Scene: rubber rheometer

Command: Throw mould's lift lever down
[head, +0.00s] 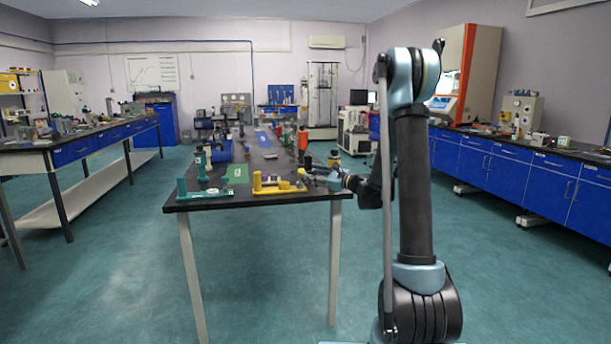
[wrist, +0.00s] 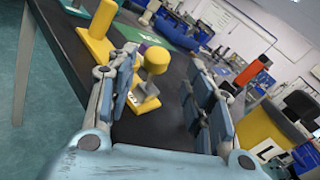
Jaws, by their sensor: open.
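A yellow fixture (head: 275,187) with an upright post sits at the front edge of the black table in the head view. It also shows in the wrist view (wrist: 97,32), with a yellow round-headed knob (wrist: 156,59) above a grey and yellow part. I cannot tell for sure which piece is the mould's lift lever. My gripper (wrist: 164,97) is open, its two fingers spread on either side of the knob in the picture. No contact shows. In the head view my gripper (head: 335,180) is small, at the fixture's right end.
A teal fixture (head: 210,194) stands at the table's left front corner, with a green mat (head: 236,175) behind it. An orange-red cylinder (wrist: 254,72) and a larger yellow object (wrist: 265,128) stand to the right of my fingers. The floor around the table is clear.

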